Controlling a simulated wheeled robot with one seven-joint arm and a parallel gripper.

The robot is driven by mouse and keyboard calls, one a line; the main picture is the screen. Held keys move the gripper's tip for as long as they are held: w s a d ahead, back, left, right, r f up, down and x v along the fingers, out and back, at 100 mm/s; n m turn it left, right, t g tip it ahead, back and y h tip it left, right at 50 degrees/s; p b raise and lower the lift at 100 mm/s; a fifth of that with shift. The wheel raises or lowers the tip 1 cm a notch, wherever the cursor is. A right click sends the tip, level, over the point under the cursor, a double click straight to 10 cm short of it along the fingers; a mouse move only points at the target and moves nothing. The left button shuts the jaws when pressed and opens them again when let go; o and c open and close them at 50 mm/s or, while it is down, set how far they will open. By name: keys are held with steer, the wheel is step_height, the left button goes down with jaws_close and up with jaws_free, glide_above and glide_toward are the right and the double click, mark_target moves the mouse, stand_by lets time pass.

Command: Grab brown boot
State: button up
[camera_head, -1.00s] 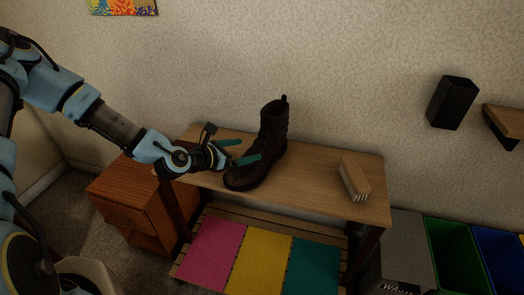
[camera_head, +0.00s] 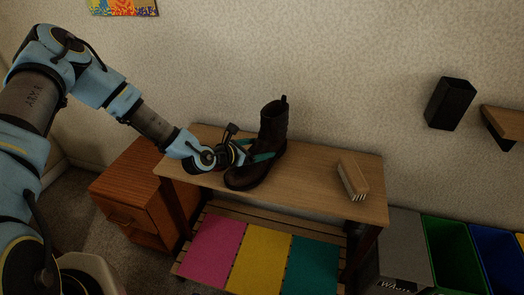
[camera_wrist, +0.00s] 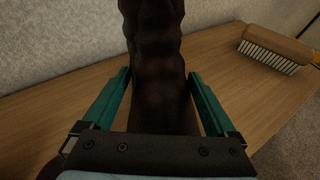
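The brown boot (camera_head: 270,132) stands upright on the wooden bench, its toe pointing toward the front left. My gripper (camera_head: 262,153) reaches in from the left at the boot's lower shaft. In the wrist view, the boot's dark shaft (camera_wrist: 155,60) rises between the two teal fingers of my gripper (camera_wrist: 160,88). The fingers are spread, one on each side of the boot, with a visible gap beside each. The boot's foot is hidden by the gripper body in the wrist view.
The wooden bench (camera_head: 310,189) has a brush (camera_head: 352,178) at its right, also in the wrist view (camera_wrist: 274,46). A wooden cabinet (camera_head: 135,195) stands at the left. Colored mats lie on the lower shelf. Bins (camera_head: 455,255) stand at the right. The wall is close behind.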

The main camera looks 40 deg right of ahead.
steer(key=shift+r, duration=0.1)
jaws_close()
stand_by(0.4)
